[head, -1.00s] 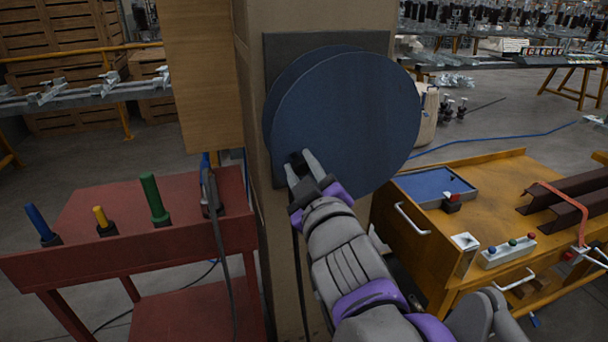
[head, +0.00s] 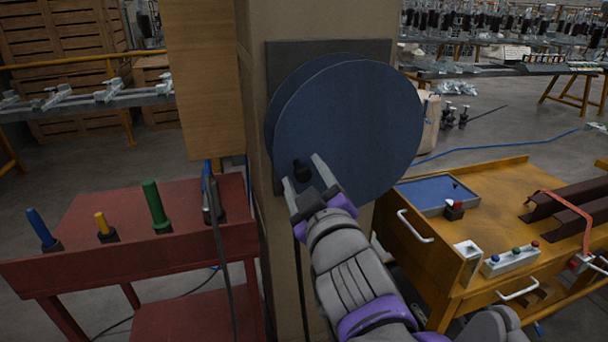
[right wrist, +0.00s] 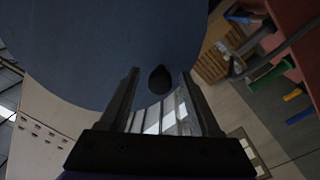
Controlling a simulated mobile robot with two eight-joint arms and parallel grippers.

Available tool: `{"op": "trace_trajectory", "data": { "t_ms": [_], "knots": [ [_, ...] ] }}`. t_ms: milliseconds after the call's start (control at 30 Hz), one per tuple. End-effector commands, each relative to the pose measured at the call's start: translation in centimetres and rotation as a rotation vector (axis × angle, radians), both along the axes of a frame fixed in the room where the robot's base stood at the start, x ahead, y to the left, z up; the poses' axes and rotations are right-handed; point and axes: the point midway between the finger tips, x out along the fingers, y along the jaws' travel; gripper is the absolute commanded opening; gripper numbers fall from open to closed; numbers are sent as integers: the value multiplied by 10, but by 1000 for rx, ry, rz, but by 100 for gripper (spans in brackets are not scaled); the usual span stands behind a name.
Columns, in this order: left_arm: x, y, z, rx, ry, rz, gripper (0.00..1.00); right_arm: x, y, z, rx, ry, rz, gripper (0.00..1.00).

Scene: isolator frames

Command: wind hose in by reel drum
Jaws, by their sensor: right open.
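The blue reel drum (head: 350,120) is mounted on a dark plate (head: 385,50) on the tan column (head: 285,270). It also fills the upper left of the right wrist view (right wrist: 110,45). A small black crank knob (head: 301,170) stands out from the drum's lower left face; it also shows in the right wrist view (right wrist: 159,79). My right gripper (head: 303,170) is open, with its fingers on either side of the knob. I cannot tell whether they touch it. A dark hose (head: 298,265) hangs below the drum along the column. My left gripper is not in view.
A red cart (head: 110,255) with blue, yellow and green handled tools stands at left. A yellow workbench (head: 490,190) with a blue tray (head: 430,190) and a button box (head: 510,258) stands at right. A wooden panel (head: 205,80) juts out left of the drum.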

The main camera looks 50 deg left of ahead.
Motion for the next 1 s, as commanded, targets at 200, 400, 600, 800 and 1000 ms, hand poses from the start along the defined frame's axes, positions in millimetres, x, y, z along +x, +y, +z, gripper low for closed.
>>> {"op": "trace_trajectory", "data": {
  "t_ms": [200,400,600,800,1000],
  "knots": [
    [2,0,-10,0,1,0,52,-14,-36,-3,0,0,0,64],
    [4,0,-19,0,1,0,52,-28,-70,-4,0,-1,-1,64],
    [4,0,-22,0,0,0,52,-36,-89,-3,0,-1,-2,64],
    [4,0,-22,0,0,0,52,-37,-92,-2,0,-1,-2,64],
    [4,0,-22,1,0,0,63,-37,-93,-3,-2,-7,-3,64]
  ]
}}
